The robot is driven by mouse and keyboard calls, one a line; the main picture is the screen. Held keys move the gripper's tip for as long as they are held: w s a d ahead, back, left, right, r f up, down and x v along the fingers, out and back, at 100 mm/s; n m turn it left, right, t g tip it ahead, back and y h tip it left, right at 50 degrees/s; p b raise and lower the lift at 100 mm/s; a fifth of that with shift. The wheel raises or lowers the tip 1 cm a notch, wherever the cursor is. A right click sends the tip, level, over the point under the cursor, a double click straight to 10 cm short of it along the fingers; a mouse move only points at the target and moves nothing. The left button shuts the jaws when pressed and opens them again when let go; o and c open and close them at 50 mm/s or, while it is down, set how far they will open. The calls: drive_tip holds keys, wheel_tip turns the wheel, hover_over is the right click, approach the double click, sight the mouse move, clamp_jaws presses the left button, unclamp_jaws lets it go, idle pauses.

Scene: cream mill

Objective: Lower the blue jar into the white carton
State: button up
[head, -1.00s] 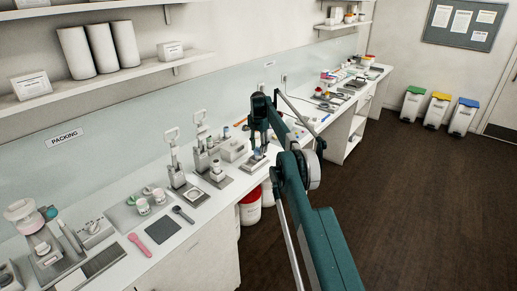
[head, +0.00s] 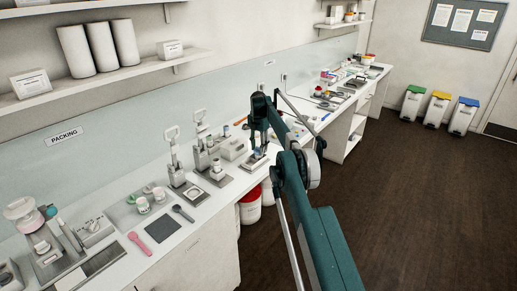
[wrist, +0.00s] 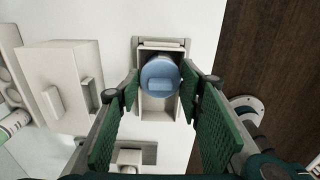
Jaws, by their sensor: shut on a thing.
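The blue jar (wrist: 160,77), round with a lighter blue block-like patch on top, sits between the green pads of my gripper (wrist: 160,88) in the wrist view. My gripper is shut on it. The open white carton (wrist: 157,114) is directly below, with the jar over its upper part in that view and empty interior showing on the near side. I cannot tell whether the jar's base is inside the carton. In the head view, my gripper (head: 262,138) points down at the bench, and the jar and carton are small and partly hidden there.
A large white box (wrist: 62,75) stands left of the carton in the wrist view. Presses, jars and a pink spatula (head: 140,243) lie along the bench to the left in the head view. The bench's front edge and dark floor (wrist: 245,50) are close on the right.

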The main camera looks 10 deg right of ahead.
drive_tip(key=o, duration=0.8)
drive_tip(key=shift+r+p, duration=1.2)
drive_tip(key=shift+r, duration=1.8)
